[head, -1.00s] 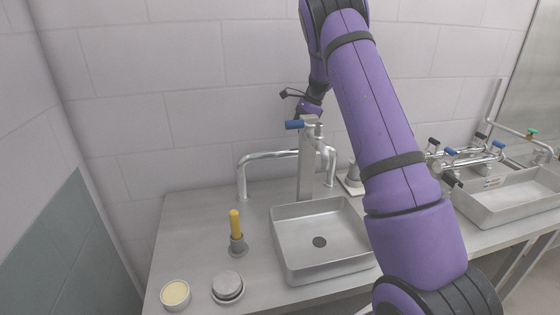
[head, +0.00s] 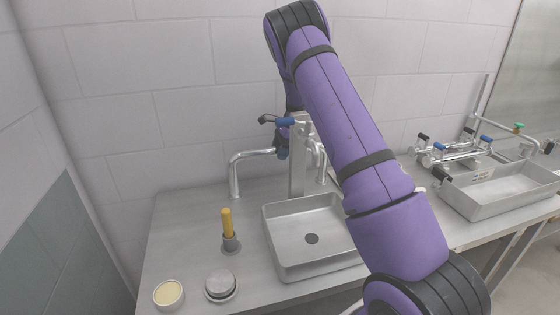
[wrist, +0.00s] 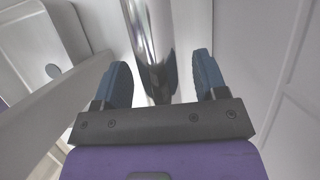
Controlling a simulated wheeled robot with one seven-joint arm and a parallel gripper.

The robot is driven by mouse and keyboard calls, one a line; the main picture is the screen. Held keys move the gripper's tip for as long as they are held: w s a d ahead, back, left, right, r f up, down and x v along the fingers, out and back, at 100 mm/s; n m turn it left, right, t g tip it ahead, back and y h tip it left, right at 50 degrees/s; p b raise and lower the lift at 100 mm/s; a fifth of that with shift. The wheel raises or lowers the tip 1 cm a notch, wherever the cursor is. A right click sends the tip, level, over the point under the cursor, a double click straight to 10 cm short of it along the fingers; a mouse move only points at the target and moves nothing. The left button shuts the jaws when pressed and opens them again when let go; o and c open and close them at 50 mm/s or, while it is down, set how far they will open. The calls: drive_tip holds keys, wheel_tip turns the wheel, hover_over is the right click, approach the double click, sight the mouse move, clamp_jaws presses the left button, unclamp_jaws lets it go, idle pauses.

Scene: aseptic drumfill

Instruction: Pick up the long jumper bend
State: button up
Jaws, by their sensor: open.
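The long jumper bend (head: 234,172) is a shiny chrome pipe at the left of the steel post. One leg stands down towards the bench and its top runs right to behind the post. In the wrist view, a chrome pipe (wrist: 150,45), seemingly this bend, runs between the two blue fingers of my gripper (wrist: 163,76). The fingers are open, with a gap showing on each side of the pipe.
The steel post (head: 297,170) with a blue handle (head: 285,121) stands close to my gripper. A sink basin (head: 290,268) is in front of it. A yellow-handled tool (head: 227,222) and two round pieces stand at left. Piping and another basin (head: 490,208) are at right.

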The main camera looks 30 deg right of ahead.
drive_tip(key=shift+r, duration=0.1)
clamp_jaws()
drive_tip(key=shift+r, duration=0.1)
